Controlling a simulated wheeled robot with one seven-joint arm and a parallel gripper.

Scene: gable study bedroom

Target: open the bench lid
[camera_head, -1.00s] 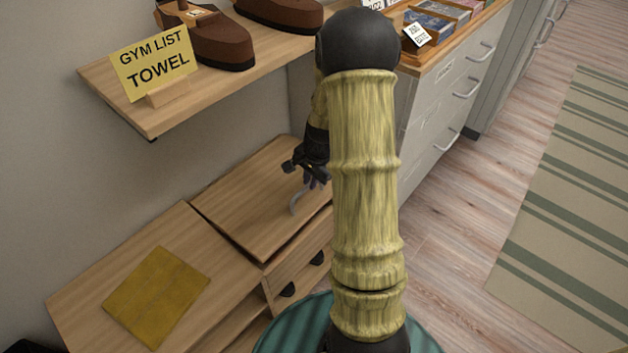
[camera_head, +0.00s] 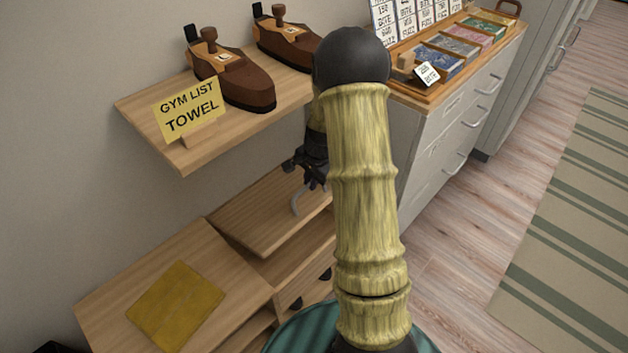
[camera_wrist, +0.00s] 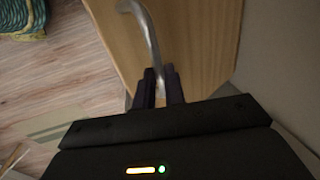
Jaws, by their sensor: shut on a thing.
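The bench lid (camera_head: 255,212) is a light wood panel at lower centre in the head view, partly behind my arm. It is tilted up a little, with a gap under its front edge. Its curved grey handle (camera_head: 296,204) stands out from its top. My gripper (camera_head: 310,186) is at the handle, over the lid. In the wrist view my gripper (camera_wrist: 160,88) has its dark fingers shut around the end of the handle (camera_wrist: 146,32), and the lid (camera_wrist: 200,42) lies behind it. The lid's right part is hidden in the head view.
A wall shelf (camera_head: 180,152) with brown shoes and a yellow "GYM LIST TOWEL" sign (camera_head: 188,108) overhangs the bench. A mustard cloth (camera_head: 176,305) lies on the bench's left top. A grey drawer cabinet (camera_head: 440,125) stands right. Floor beside the striped rug (camera_head: 570,240) is clear.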

